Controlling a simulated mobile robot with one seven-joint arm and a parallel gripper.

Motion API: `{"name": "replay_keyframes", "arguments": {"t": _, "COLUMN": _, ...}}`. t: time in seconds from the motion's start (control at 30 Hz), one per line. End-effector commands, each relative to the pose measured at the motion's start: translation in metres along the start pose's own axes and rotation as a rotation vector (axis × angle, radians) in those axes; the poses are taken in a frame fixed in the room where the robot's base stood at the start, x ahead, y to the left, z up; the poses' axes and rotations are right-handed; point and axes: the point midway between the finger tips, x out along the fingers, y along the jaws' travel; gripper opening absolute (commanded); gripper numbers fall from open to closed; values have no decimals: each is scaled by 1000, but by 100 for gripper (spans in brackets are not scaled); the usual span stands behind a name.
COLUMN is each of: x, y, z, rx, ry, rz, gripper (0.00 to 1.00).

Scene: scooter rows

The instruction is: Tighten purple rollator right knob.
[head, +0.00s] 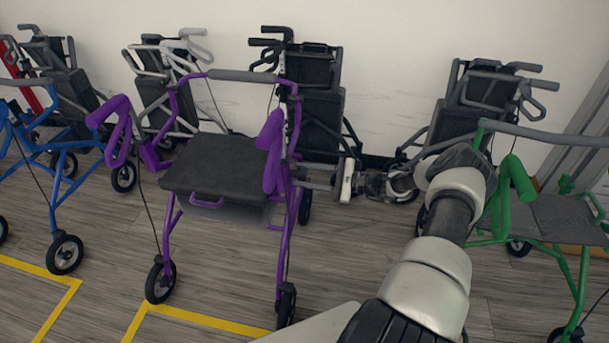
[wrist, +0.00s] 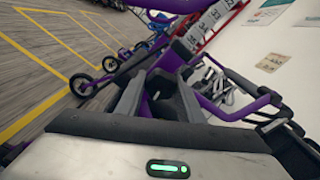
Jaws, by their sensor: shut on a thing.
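The purple rollator (head: 283,235) stands upright in the middle of the head view, with a black seat (head: 212,165) and purple handles. My arm reaches in from the right, and my gripper (head: 308,181) meets the rollator's right-hand frame tube just below its right purple handle (head: 272,150). In the wrist view my gripper (wrist: 152,98) has its two dark fingers close together against the purple frame (wrist: 240,108). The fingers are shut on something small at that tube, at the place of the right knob. The knob itself is hidden by the fingers.
A blue rollator (head: 62,185) stands at left and a green rollator (head: 500,232) at right, close to my arm. Folded dark rollators (head: 318,100) line the white wall. Yellow floor lines (head: 160,308) mark bays. Open floor lies in front of the purple rollator.

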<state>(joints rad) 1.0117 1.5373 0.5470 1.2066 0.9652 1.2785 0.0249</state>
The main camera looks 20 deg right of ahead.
Motion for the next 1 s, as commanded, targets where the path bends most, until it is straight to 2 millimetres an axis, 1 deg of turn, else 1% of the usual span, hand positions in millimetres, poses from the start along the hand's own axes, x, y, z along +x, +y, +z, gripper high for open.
{"name": "replay_keyframes", "arguments": {"t": 0.2, "x": -1, "y": 0, "z": 0, "rx": 148, "ry": 1, "rz": 1, "gripper": 12}}
{"name": "replay_keyframes", "arguments": {"t": 0.43, "x": -1, "y": 0, "z": 0, "rx": 244, "ry": 1, "rz": 1, "gripper": 12}}
{"name": "replay_keyframes", "arguments": {"t": 0.67, "x": -1, "y": 0, "z": 0, "rx": 282, "ry": 1, "rz": 1, "gripper": 12}}
{"name": "replay_keyframes", "arguments": {"t": 1.0, "x": -1, "y": 0, "z": 0, "rx": 287, "ry": 1, "rz": 0, "gripper": 12}}
